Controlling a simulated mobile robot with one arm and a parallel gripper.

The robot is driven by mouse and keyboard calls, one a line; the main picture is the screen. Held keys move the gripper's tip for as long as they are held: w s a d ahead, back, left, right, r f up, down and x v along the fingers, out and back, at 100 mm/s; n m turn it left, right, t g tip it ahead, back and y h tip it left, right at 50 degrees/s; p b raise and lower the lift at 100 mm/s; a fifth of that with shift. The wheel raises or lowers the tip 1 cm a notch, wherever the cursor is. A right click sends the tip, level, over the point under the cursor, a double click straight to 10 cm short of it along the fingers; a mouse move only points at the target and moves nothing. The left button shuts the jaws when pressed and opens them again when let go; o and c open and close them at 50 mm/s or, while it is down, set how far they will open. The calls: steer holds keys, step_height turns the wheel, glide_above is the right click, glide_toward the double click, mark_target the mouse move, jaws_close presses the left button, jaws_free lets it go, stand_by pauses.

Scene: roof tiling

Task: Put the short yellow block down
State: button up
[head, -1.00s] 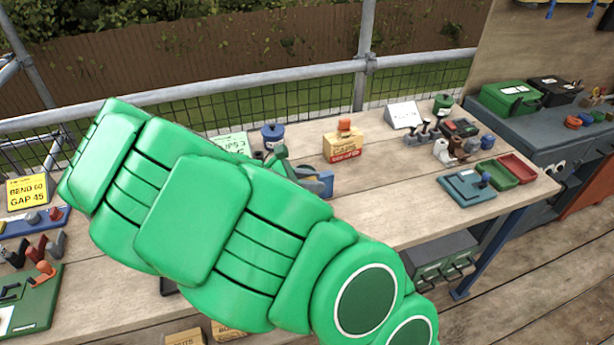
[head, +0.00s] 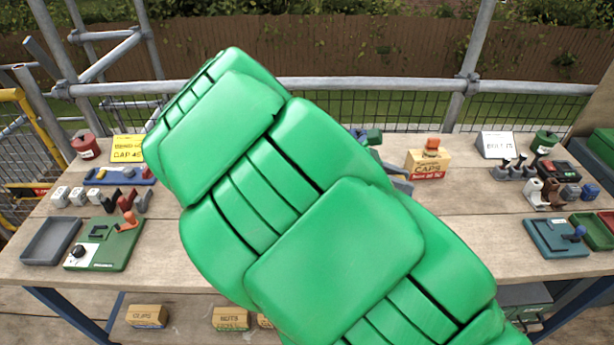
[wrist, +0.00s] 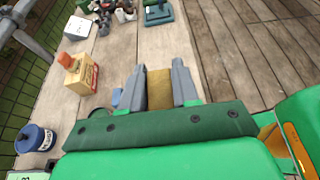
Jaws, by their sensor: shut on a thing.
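In the wrist view my gripper (wrist: 157,76) has its two grey fingers closed on the short yellow block (wrist: 160,90), which looks dull mustard. The block sits between the fingers, above or at the wooden bench top (wrist: 128,50); I cannot tell whether it touches the wood. In the head view my green arm covers the middle of the bench and hides the block and most of the gripper.
A caps box (head: 428,164) with an orange piece on top stands close to the gripper. A blue pot (wrist: 35,138) is at lower left in the wrist view. A green board (head: 105,245) and grey tray (head: 52,240) lie at left. Bare wood (head: 480,220) shows at right.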

steer(key=shift+w+d+r, duration=0.1)
steer(key=shift+w+r, duration=0.1)
steer(key=shift+r, duration=0.95)
steer(key=shift+w+r, duration=0.2)
steer(key=shift+r, duration=0.95)
steer(key=w+a+f+n+t+y, duration=0.1)
steer(key=w+n+t+y, duration=0.1)
steer(key=w+n+t, duration=0.85)
steer(key=w+a+r+n+t+y, duration=0.1)
steer(key=w+a+n+t+y, duration=0.2)
steer(key=w+a+n+y, duration=0.8)
steer(key=s+a+n+g+y, duration=0.4)
steer(key=a+n+y, duration=0.15)
steer(key=y, duration=0.45)
step_height(320, 180, down, 11)
steer(key=shift+w+a+f, duration=0.5)
steer(key=shift+w+f, duration=1.65)
steer(key=shift+w, duration=0.1)
steer(key=shift+w+a+f, duration=0.45)
steer(key=shift+w+f, duration=1.7)
steer(key=shift+w, duration=0.05)
steer(key=shift+w+a+f, duration=0.5)
steer(key=shift+w+f, duration=1.65)
steer(key=shift+w, duration=0.1)
